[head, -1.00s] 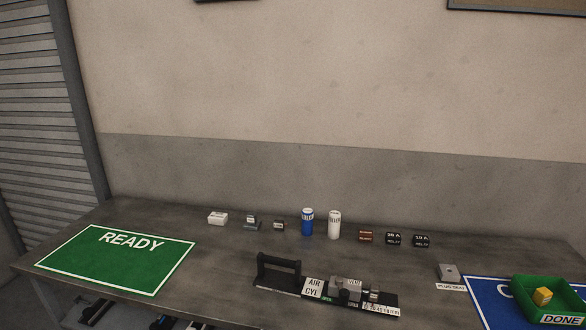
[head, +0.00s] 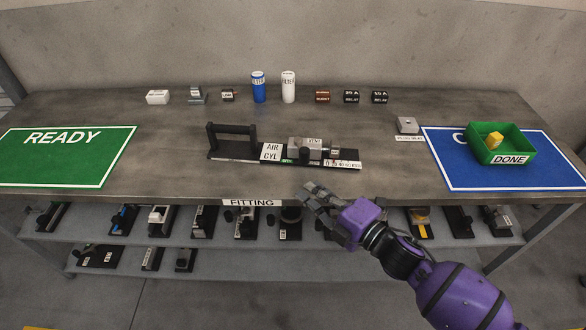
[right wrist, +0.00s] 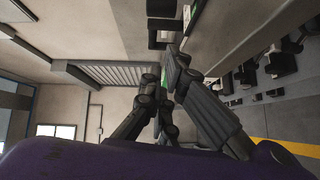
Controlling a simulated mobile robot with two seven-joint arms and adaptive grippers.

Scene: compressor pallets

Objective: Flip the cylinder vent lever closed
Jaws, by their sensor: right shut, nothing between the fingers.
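The air cylinder unit (head: 309,148) is a grey block on a black base plate with a black handle (head: 232,137) at its left end and an "AIR CYL" label (head: 271,152). A "VENT" label is on top of the block, and a dark knob-like part (head: 304,155) shows at its front. The vent lever's position is too small to tell. My right gripper (head: 312,191) is in front of the unit near the table's front edge, apart from it. Its fingers are shut and empty; they also show in the right wrist view (right wrist: 172,62). My left gripper is not in view.
A green READY mat (head: 65,170) lies left. A blue mat (head: 470,178) with a green DONE bin (head: 476,147) holding a yellow part lies right. Small parts and two canisters (head: 259,88) line the back. Shelves below the table hold several units.

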